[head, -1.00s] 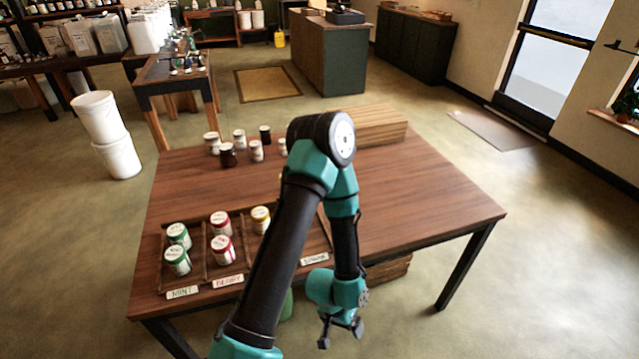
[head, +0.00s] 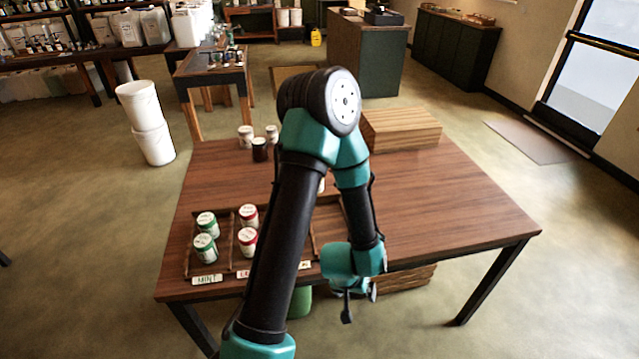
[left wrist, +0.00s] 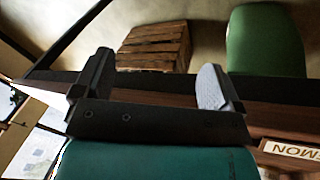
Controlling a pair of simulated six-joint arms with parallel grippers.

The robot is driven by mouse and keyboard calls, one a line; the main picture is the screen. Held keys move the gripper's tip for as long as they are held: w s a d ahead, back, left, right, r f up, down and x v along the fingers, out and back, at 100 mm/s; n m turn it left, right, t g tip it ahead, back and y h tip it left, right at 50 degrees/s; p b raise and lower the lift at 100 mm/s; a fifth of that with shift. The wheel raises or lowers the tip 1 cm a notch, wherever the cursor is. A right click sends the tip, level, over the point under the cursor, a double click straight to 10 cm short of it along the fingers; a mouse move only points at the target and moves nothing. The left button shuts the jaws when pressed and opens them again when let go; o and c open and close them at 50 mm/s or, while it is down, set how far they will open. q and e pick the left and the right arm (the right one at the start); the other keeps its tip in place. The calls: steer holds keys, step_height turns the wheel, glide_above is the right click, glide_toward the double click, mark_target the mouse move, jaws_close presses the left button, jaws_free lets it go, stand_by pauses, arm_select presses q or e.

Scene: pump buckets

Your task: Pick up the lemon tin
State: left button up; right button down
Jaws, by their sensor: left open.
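The yellow-lidded lemon tin is not visible now; my left arm crosses the part of the tray where it stood. The wooden sorting tray (head: 222,269) holds green-lidded tins (head: 206,247) and red-lidded tins (head: 247,241) in separate compartments. The lemon label (head: 305,265) is partly hidden by my arm; it also shows at the right of the left wrist view (left wrist: 292,151). My left gripper (head: 359,300) is open and empty by the table's front edge, right of the tray. Its spread fingers show in the left wrist view (left wrist: 157,88). My right gripper is not in view.
Several tins, including a dark one (head: 260,149), stand at the table's back left. A wooden box (head: 402,130) sits at the back. A green bucket (left wrist: 265,45) and a wooden crate (left wrist: 153,50) are below the front edge. The table's right side is clear.

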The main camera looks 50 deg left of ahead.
arm_select(q)
steer(key=w+a+r+n+t, duration=0.25)
steer(key=w+a+r, duration=0.25)
steer(key=r, duration=0.4)
steer(key=w+a+r+m+h, duration=0.1)
steer(key=w+a+r+m, duration=0.15)
steer(key=w+a, duration=0.45)
steer(key=w+a+r+m, duration=0.2)
steer(key=w+a+m, duration=0.15)
steer(key=w, duration=0.45)
steer(key=a+r+m+g+y, duration=0.1)
steer(key=a+r, duration=0.3)
steer(key=a, duration=0.8)
steer(key=w+a+r+m+g+y, duration=0.1)
steer(key=a+r+g, duration=0.3)
steer(key=a, duration=0.8)
steer(key=shift+r+m+g+y, duration=0.35)
steer(key=shift+r+m+y, duration=0.15)
steer(key=shift+m, duration=0.35)
steer(key=shift+d+f, duration=0.1)
step_height(320, 180, down, 12)
steer(key=shift+w+f, duration=0.1)
